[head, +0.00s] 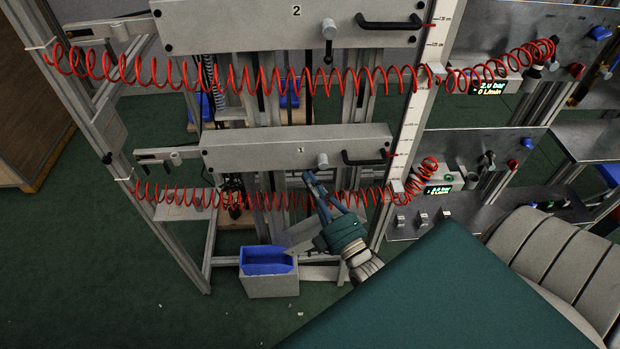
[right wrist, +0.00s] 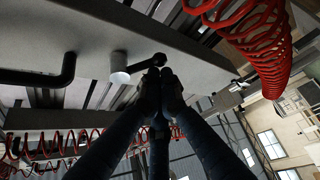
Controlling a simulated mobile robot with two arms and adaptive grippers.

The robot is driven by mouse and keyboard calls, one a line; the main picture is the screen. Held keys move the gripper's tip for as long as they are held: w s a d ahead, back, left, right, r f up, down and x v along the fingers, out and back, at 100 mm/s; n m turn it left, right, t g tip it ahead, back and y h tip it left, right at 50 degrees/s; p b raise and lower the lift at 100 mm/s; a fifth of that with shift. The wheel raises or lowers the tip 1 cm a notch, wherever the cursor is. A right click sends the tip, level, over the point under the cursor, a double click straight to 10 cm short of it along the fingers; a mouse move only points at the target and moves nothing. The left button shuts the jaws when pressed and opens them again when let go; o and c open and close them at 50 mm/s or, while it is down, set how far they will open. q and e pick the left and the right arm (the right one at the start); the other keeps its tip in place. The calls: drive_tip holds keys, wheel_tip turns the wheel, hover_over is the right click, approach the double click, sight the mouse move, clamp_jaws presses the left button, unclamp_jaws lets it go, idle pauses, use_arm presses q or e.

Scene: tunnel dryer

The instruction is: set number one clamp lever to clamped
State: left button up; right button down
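The number one unit is the lower grey beam (head: 250,152) marked 1 in the head view. Its clamp lever has a pale round hub (head: 322,160) near the beam's right part. In the right wrist view the hub (right wrist: 120,68) carries a short black arm ending in a ball (right wrist: 158,60). My right gripper (head: 310,177) is just below the beam in the head view. In the right wrist view its fingertips (right wrist: 161,80) are drawn together right at the ball. I cannot tell whether they pinch it. My left gripper is not in view.
A black handle (head: 364,158) sits right of the hub. A red coiled hose (head: 240,197) runs below the beam, close to my right gripper. The number 2 beam (head: 240,25) is above, with its lever (head: 328,50) hanging down. A blue bin (head: 266,262) stands below left.

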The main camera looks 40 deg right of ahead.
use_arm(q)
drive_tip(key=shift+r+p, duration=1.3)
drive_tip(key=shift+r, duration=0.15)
use_arm(e)
drive_tip(key=shift+s+d+f+n+g+y, duration=0.2)
drive_tip(key=shift+n+g, duration=0.25)
drive_tip(key=shift+n, duration=0.45)
drive_tip(key=shift+s+d+f+n+g+y, duration=0.1)
drive_tip(key=shift+d+f+n+g+y, duration=0.25)
drive_tip(key=shift+n, duration=0.55)
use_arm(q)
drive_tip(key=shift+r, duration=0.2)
use_arm(e)
drive_tip(key=shift+s+d+f, duration=0.15)
drive_tip(key=shift+s+d, duration=0.15)
drive_tip(key=shift+d, duration=0.1)
idle(0.6)
drive_tip(key=shift+w, duration=0.1)
idle(0.4)
